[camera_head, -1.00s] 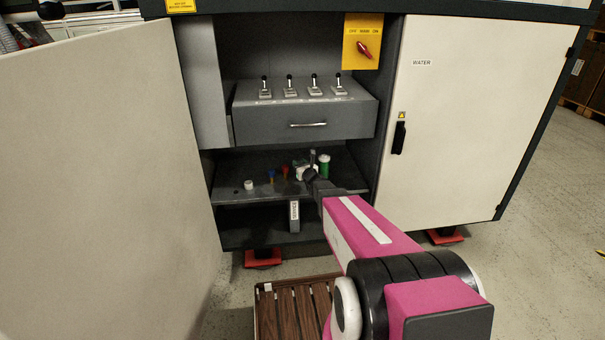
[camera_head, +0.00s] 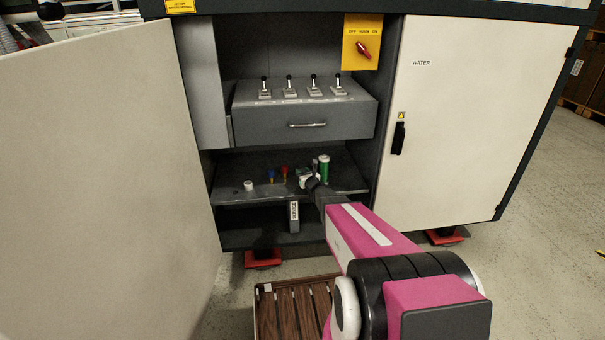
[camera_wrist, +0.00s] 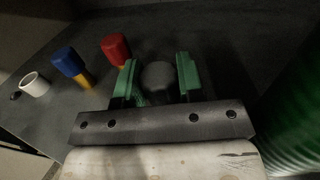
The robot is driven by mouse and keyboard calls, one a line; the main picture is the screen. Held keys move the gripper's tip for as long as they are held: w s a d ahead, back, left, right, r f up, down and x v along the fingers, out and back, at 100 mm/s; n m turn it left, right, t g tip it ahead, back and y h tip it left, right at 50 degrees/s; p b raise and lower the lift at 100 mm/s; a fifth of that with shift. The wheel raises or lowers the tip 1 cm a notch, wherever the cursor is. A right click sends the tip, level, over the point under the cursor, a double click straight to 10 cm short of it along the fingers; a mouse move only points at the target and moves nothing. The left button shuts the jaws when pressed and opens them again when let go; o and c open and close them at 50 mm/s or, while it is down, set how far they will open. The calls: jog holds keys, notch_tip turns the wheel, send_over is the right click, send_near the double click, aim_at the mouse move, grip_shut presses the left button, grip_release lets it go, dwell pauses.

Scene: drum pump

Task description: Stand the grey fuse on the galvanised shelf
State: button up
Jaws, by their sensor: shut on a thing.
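The grey fuse (camera_wrist: 158,75) shows end-on as a dark round top between the green fingers of my gripper (camera_wrist: 158,78) in the wrist view. My gripper is shut on it. Its lower part is hidden, so I cannot tell whether it touches the shelf. In the head view my gripper (camera_head: 306,178) is inside the lower bay of the cabinet, over the right part of the grey metal shelf (camera_head: 232,196). My wrist and forearm hide part of the shelf there.
A green cylinder (camera_head: 324,169) stands close on the right; it fills the right edge of the wrist view (camera_wrist: 294,125). A red-topped piece (camera_wrist: 116,48), a blue-topped piece (camera_wrist: 70,62) and a white cup (camera_wrist: 34,84) stand to the left. A drawer box (camera_head: 300,120) hangs above.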

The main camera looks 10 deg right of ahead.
jog(key=o, duration=0.9)
jog(key=shift+f, duration=0.1)
